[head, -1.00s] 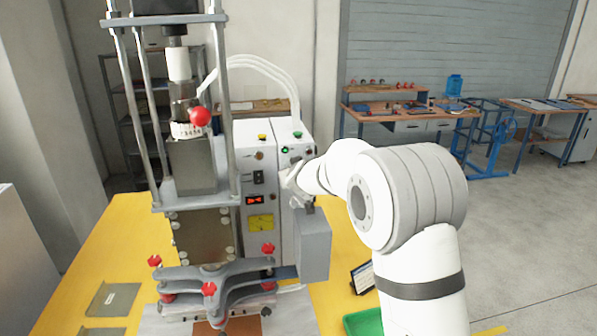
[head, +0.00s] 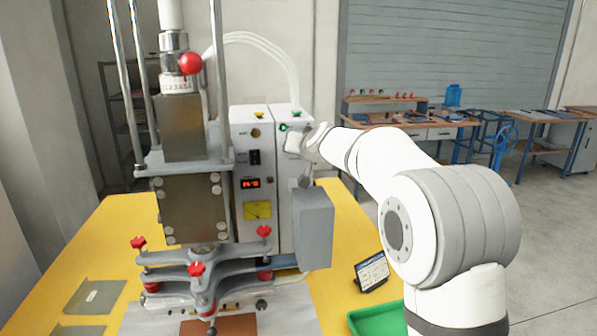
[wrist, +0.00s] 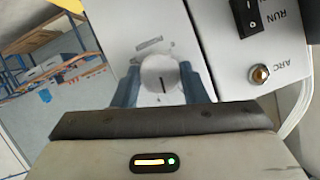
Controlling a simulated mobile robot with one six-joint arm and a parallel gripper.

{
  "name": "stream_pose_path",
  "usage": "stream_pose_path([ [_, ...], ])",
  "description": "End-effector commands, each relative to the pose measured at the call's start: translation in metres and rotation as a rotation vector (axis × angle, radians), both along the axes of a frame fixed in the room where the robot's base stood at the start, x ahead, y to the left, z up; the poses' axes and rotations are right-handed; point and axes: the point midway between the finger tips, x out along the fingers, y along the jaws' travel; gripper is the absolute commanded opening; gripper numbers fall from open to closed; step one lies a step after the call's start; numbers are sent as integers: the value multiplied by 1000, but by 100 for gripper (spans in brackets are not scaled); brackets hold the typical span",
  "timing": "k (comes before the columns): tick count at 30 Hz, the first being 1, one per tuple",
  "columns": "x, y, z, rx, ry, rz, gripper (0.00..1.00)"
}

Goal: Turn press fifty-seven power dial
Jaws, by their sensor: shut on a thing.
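A round, pale grey dial (wrist: 160,74) with a dark pointer line is on the white panel of a control box in the wrist view. My gripper (wrist: 163,84) has its two blue-grey fingers on either side of the dial, shut on it. In the head view, my gripper (head: 304,142) is at the upper front of the right white control box (head: 287,200), just right of a lit green lamp (head: 283,127). The gripper hides the dial there. The press (head: 190,210) stands left of the boxes.
A grey block (head: 312,228) stands below my arm. A small screen (head: 372,271) and a green tray (head: 377,318) sit at the yellow table's right edge.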

Motion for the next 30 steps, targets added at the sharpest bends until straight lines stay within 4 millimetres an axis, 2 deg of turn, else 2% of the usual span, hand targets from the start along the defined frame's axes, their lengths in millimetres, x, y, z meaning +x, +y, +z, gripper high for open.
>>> stream_pose_path([
  [1, 1, -1, -11, 37, 7, -2, 16],
  [30, 2, -5, -12, 894, 255, 0, 16],
])
